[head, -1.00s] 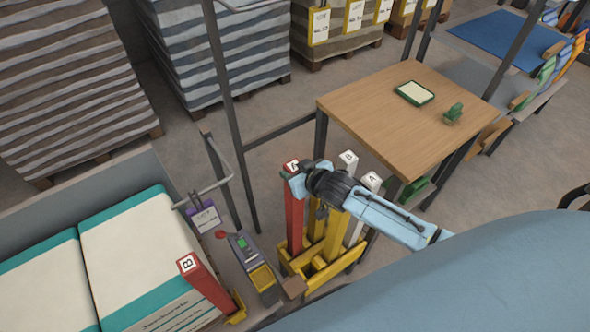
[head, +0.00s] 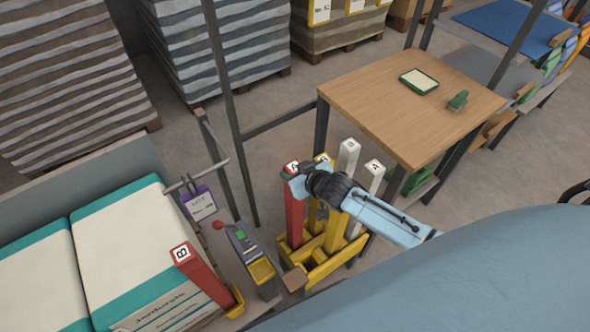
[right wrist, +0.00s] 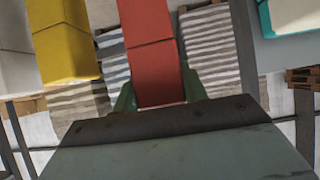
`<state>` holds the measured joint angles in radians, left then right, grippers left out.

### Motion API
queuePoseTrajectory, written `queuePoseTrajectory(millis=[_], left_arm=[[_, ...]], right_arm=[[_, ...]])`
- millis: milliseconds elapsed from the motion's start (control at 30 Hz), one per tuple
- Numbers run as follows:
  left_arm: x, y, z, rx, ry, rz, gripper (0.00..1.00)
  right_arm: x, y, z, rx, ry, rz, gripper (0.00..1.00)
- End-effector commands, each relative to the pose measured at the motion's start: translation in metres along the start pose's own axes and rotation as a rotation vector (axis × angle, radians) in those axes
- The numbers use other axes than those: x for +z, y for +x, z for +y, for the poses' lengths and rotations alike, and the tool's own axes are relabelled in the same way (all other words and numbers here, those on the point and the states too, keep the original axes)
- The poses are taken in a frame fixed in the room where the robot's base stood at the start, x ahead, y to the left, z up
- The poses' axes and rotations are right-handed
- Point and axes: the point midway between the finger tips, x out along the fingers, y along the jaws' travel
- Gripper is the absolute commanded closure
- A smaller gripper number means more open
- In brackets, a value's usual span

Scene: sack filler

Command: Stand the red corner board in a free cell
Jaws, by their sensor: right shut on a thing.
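My right gripper (head: 297,186) is shut on a red corner board (head: 294,215) marked A, near its top. The board stands about upright at the left side of the yellow rack (head: 322,268). I cannot tell whether its foot is seated in a cell. In the right wrist view the red board (right wrist: 151,55) lies between the green fingers (right wrist: 158,95). Two white boards, B (head: 348,152) and A (head: 374,172), and a yellow board (head: 324,159) stand in the rack, partly behind my arm. Another red board, B (head: 204,277), stands by the sacks. My left gripper is not in view.
A grey device (head: 250,255) with a red knob stands left of the rack. Stacked sacks (head: 140,245) fill the lower left. A wooden table (head: 400,110) stands behind the rack, near a dark upright post (head: 233,130). Open floor lies between.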

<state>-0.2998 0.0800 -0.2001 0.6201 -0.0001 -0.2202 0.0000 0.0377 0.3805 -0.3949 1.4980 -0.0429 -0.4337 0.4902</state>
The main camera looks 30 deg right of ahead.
Motion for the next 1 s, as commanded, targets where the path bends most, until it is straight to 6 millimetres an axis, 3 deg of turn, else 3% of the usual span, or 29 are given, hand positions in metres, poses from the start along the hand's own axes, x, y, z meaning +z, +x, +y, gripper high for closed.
queuePoseTrajectory(millis=[167, 567, 1000], left_arm=[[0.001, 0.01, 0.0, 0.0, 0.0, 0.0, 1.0], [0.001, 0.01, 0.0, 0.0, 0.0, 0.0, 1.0], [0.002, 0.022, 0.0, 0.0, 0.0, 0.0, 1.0]], right_arm=[[0.011, 0.007, 0.0, 0.0, 0.001, 0.001, 0.85], [0.011, 0.008, 0.0, 0.0, 0.001, 0.001, 0.85], [0.025, 0.017, 0.0, 0.0, 0.001, 0.002, 0.85]])
